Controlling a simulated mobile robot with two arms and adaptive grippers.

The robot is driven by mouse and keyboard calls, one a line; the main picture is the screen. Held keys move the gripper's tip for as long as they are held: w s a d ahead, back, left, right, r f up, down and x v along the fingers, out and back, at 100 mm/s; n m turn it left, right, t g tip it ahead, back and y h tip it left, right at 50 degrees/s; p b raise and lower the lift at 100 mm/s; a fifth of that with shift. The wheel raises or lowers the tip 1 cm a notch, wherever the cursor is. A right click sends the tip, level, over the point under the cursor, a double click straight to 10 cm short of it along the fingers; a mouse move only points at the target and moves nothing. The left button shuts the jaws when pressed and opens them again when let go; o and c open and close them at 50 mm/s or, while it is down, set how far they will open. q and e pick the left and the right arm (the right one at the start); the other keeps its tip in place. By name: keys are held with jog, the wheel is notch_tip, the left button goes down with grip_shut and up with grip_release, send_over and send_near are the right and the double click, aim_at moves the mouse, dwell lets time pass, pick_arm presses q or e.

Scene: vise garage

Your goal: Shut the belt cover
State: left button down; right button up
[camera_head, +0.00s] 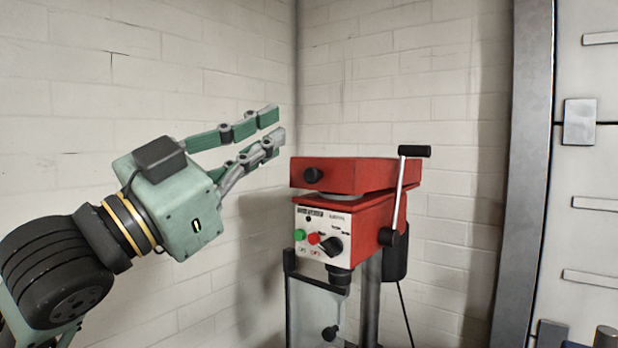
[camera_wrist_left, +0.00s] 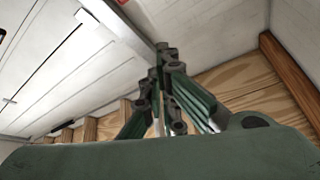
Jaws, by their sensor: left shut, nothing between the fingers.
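The red belt cover (camera_head: 350,174) lies across the top of the red drill-press head (camera_head: 362,224), in the right half of the head view. It looks lowered and roughly level. A black knob (camera_head: 313,175) sits on its front face. I cannot tell whether it is fully seated. My left gripper (camera_head: 275,124) is shut and empty, its fingertips up and to the left of the cover, apparently apart from it. The wrist view shows its fingers (camera_wrist_left: 163,62) converging, with no cover in sight. My right gripper is not in view.
A feed lever (camera_head: 400,195) with a black grip rises at the machine's right side. The white front panel (camera_head: 322,236) has green and red buttons. Pale block walls meet behind the machine. A metal door frame (camera_head: 524,170) stands at right.

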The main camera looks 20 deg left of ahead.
pick_arm(q)
jog(key=w+d+f+p, duration=0.2)
jog(key=w, duration=0.7)
jog(key=shift+w+d+f+p, duration=0.15)
jog(key=shift+w+d+p, duration=0.1)
jog(key=shift+d+p, duration=0.1)
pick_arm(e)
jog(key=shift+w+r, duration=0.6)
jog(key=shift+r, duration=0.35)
pick_arm(q)
jog(key=shift+d, duration=0.1)
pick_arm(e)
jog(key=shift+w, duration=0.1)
